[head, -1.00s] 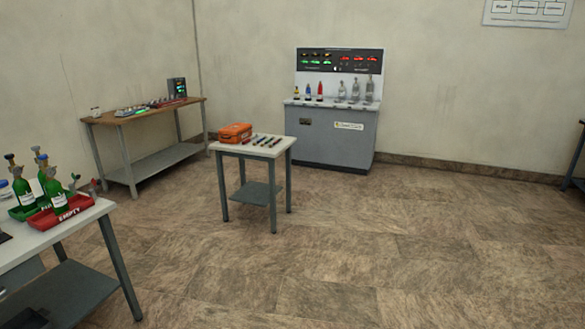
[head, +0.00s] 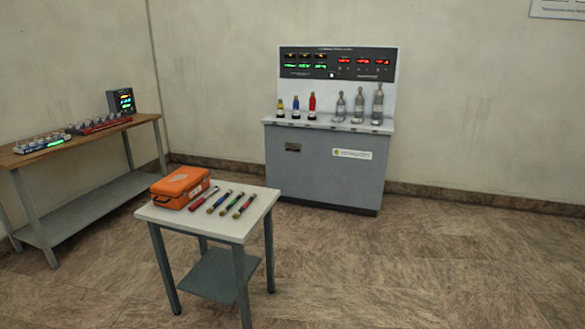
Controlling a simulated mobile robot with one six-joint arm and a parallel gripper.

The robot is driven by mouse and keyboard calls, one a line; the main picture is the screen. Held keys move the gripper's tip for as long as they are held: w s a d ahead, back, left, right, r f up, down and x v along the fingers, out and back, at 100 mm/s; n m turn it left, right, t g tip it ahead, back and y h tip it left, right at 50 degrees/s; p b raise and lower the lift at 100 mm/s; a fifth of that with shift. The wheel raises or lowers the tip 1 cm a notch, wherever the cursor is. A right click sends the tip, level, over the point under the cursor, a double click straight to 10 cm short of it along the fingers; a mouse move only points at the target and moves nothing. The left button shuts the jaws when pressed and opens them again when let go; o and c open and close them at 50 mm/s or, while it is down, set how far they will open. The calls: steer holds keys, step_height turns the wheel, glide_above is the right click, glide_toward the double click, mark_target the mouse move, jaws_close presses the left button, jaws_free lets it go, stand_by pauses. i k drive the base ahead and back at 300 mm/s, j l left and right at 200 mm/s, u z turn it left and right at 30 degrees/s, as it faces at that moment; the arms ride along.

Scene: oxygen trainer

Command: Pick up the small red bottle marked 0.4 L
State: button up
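A small red bottle (head: 312,106) stands upright on the top of the grey cabinet (head: 325,170) against the back wall. It is to the right of a blue bottle (head: 295,107) and a yellow bottle (head: 280,107), and it is the tallest of these three. Its marking is too small to read. Several grey bottles stand to its right, apart from it. My gripper is not in view.
A small white table (head: 250,213) stands in front of the cabinet, with an orange case (head: 180,187) and several coloured tubes on it. A wooden bench (head: 90,136) with racks is at the left wall. The floor (head: 430,260) to the right is open.

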mark_target(312, 100)
steer(key=i+j, duration=0.1)
steer(key=i, duration=3.35)
steer(key=l+z, duration=0.05)
steer(key=l, duration=0.05)
